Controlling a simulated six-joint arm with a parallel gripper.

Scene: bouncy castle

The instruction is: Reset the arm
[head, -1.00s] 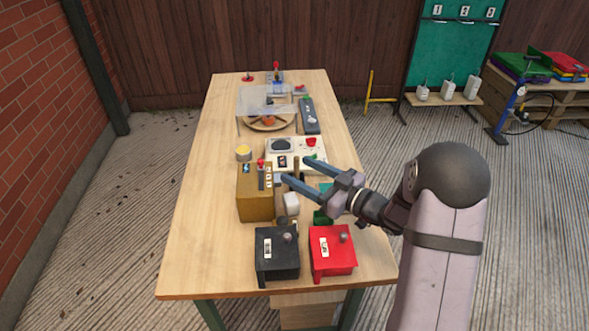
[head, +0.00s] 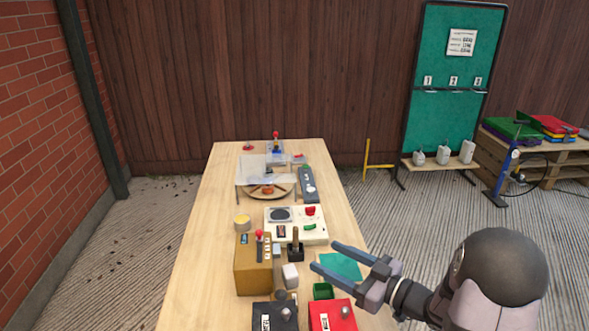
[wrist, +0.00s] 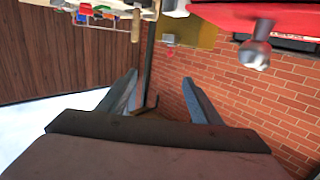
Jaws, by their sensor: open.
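My gripper (head: 325,257) is open and empty. In the head view it is above the right side of the wooden table (head: 190,268), over a teal mat (head: 341,267). Its two blue-grey fingers point left and stand apart. In the wrist view the spread fingers (wrist: 160,100) have nothing between them. My arm comes in from the lower right.
Left of my gripper are a brown box (head: 254,265), a white block (head: 290,276) and a dark lever (head: 295,246). A black box (head: 275,317) and a red box (head: 332,317) stand in front. A white control panel (head: 292,232) lies beyond. The table's left strip is clear.

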